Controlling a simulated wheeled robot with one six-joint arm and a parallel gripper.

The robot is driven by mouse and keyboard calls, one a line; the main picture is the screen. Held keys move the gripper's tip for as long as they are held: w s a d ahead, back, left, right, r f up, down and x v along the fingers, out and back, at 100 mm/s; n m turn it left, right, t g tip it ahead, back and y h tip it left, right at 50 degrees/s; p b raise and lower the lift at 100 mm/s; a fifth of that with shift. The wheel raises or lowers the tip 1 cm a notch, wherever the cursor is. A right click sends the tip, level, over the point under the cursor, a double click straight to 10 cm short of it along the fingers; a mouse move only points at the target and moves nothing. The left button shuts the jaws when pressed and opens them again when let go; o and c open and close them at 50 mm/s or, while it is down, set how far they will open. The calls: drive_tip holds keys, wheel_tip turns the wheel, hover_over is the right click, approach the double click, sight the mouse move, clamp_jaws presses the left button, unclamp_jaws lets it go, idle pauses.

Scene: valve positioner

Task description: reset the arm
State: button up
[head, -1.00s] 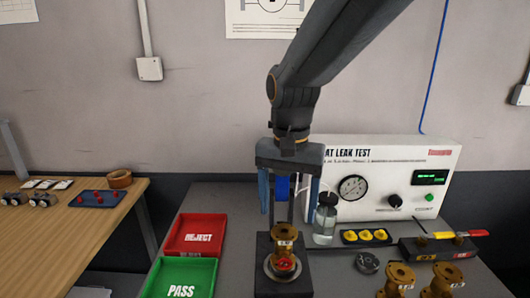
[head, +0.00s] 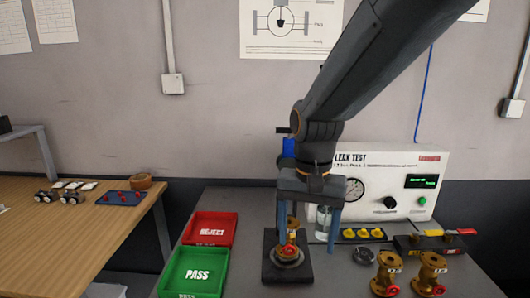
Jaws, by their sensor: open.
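My gripper (head: 308,236) hangs from the arm with its two blue fingers pointing down, open, with nothing seen between them. It is in front of the leak test panel (head: 436,158). A brass valve (head: 290,252) stands upright on the round seat of the dark test fixture (head: 305,272). The left finger overlaps the top of this valve in the picture; I cannot tell whether they touch. The right finger is to the right of the valve. The gripper body hides part of the fixture's post and the panel's left end.
Red REJECT tray (head: 209,228) and green PASS tray (head: 194,274) lie left of the fixture. Two brass valves (head: 387,273) (head: 430,273), a yellow-capped tray (head: 362,234) and a bottle (head: 323,222) stand right. A wooden bench (head: 100,230) is further left.

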drive_tip(key=s+d+f+n, duration=0.3)
drive_tip(key=s+d+f, duration=0.4)
drive_tip(key=d+f, duration=0.2)
drive_tip(key=shift+d+f+t, duration=0.2)
drive_tip(key=shift+d+t, duration=0.1)
drive_tip(key=shift+d, duration=0.45)
